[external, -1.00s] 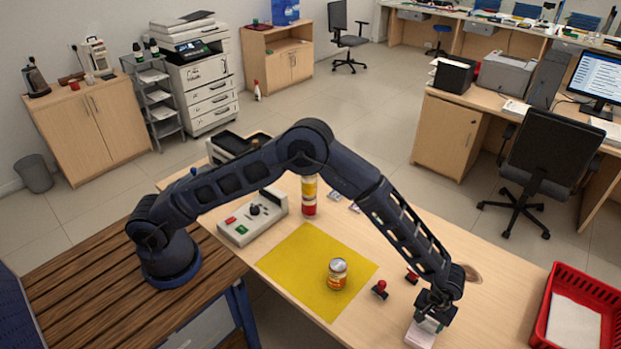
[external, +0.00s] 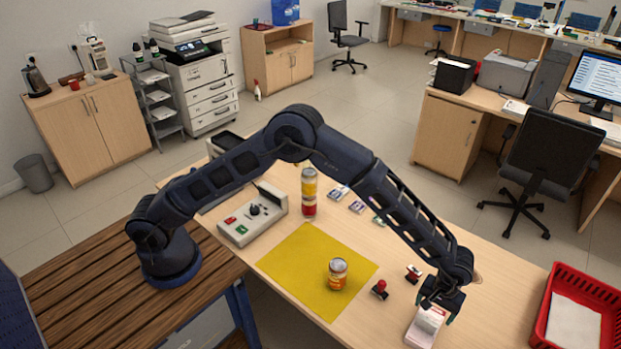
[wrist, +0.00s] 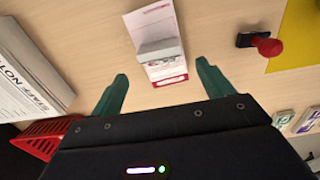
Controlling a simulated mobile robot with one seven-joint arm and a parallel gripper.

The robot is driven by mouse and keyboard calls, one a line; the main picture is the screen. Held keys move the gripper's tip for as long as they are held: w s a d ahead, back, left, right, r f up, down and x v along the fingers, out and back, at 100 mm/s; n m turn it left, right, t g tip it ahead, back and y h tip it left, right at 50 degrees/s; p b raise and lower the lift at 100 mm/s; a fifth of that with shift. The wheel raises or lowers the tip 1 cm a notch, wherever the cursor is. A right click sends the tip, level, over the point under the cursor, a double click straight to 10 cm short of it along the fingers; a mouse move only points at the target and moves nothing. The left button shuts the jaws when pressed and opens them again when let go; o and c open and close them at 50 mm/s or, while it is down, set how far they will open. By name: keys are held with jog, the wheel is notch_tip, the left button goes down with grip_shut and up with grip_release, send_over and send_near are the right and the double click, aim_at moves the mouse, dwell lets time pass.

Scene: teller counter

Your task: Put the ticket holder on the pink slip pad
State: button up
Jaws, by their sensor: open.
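The pink slip pad (external: 418,337) lies near the table's front edge, below my gripper. In the wrist view the pink slip pad (wrist: 162,20) is a pale sheet stack with pink print. The ticket holder, a small light grey block (wrist: 160,49), sits on the pad across its width; it also shows in the external view (external: 431,316). My gripper (wrist: 162,72) is open and empty, its green fingers apart and clear of the holder. In the external view my gripper (external: 437,306) is just above the holder and partly overlaps it.
Two red-handled stamps (external: 380,289) (external: 413,274) stand left of the pad. A can (external: 337,273) stands on a yellow mat (external: 300,262). A red basket (external: 547,335) is at the right.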

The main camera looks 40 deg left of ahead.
jog(key=w+a+r+t, duration=0.1)
jog(key=w+a+r, duration=0.4)
jog(key=a+r, duration=0.55)
jog(key=w+a+r, duration=0.5)
jog(key=a+r, duration=0.5)
jog(key=r, duration=0.1)
jog(key=a+r+t, duration=0.1)
jog(key=a+r, duration=0.4)
jog(key=a, duration=0.6)
jog(key=a+r, duration=0.6)
jog(key=a, duration=0.4)
jog(key=s+a+r, duration=0.2)
jog(key=s+a, duration=0.1)
jog(key=a, duration=0.4)
jog(key=s+a+r+t, duration=0.1)
jog(key=s+a, duration=0.3)
jog(key=a, duration=0.3)
jog(key=s+a+r, duration=0.2)
jog(key=s+a, duration=0.1)
jog(key=a, duration=0.4)
jog(key=s+a+f+t, duration=0.1)
jog(key=s+a+f, duration=0.3)
jog(key=s+a, duration=0.8)
jog(key=s, duration=0.3)
jog(key=shift+s+a+t, duration=0.25)
jog(key=shift+a+t, duration=0.05)
jog(key=shift+f, duration=0.1)
